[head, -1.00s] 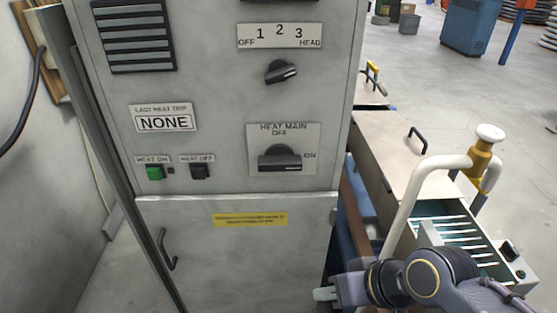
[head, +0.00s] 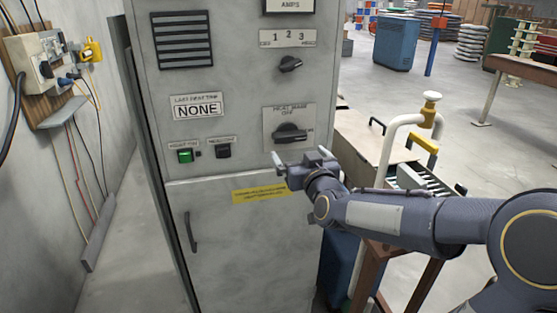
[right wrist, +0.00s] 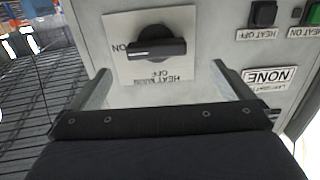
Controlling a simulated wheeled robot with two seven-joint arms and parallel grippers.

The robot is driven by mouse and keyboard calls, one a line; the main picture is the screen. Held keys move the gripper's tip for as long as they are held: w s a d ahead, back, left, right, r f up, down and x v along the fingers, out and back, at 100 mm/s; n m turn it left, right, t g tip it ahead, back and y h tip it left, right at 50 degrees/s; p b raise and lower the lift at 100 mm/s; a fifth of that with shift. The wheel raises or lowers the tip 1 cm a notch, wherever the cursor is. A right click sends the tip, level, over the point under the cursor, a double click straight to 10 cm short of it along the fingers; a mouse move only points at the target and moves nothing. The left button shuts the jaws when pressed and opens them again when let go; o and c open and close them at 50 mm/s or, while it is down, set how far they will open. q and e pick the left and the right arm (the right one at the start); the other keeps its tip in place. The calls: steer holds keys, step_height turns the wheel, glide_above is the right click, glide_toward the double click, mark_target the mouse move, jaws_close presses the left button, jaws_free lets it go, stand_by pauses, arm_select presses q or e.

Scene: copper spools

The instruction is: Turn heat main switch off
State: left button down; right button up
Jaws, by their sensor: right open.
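The heat main switch is a black rotary knob (head: 290,134) on a pale plate labelled HEAT MAIN, with OFF above and ON at the right. Its handle lies roughly level, pointing toward ON. In the right wrist view the picture is upside down, and the knob (right wrist: 156,48) lies beyond the fingers, with ON at its left. My right gripper (head: 300,157) is open and empty, just below the knob in the head view; no contact shows. Its two fingers also show in the right wrist view (right wrist: 160,88), apart. My left gripper is not in view.
The grey cabinet (head: 245,220) also carries a green HEAT ON button (head: 185,155), a black HEAT OFF button (head: 223,151) and a selector knob (head: 290,64). A white pipe (head: 390,145) and bench stand at its right. A wall panel with cables (head: 45,60) is at the left.

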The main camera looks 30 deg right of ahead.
mark_target(291, 139)
steer(key=shift+h, duration=0.4)
steer(key=p+x, duration=0.1)
steer(key=x, duration=0.2)
steer(key=p+x, duration=0.1)
steer(key=x, duration=0.2)
steer(key=shift+w+d+r, duration=0.2)
steer(key=shift+w, duration=0.1)
steer(key=shift+x, duration=0.75)
steer(key=c, duration=0.9)
